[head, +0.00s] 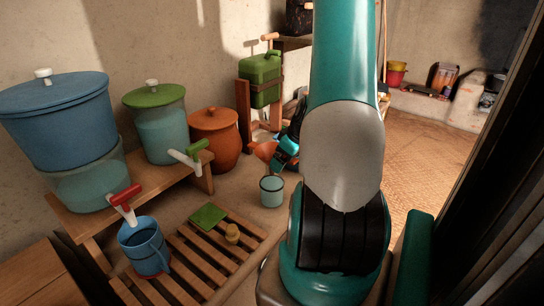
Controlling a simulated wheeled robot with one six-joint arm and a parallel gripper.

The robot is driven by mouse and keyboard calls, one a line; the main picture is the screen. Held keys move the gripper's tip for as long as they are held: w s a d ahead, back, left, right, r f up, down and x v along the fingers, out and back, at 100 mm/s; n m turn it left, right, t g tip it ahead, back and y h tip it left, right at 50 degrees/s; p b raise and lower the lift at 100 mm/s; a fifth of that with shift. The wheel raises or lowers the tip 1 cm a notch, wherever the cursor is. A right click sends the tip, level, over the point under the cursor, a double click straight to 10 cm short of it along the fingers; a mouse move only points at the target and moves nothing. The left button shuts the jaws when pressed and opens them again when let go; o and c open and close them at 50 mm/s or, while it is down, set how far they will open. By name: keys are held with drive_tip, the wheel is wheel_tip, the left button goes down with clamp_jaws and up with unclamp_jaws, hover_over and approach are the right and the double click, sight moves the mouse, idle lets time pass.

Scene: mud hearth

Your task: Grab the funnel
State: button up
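An orange, flared object (264,150), which looks like the funnel, is in the middle of the head view, just right of the terracotta pot. My gripper (277,154), with teal and dark parts, is right up against its right side. My arm's large links hide part of the wrist. The fingers are small and overlap the orange object, so I cannot tell whether they are closed on it or only beside it.
A teal cup (271,191) stands below the gripper. A wooden slatted rack (190,262) holds a green sponge-like block (208,216). A blue mug (144,247), a terracotta pot (215,139) and tapped water containers (160,130) are left. Open floor (430,150) lies right.

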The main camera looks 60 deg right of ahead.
drive_tip(key=c, duration=1.6)
drive_tip(key=shift+o, duration=0.2)
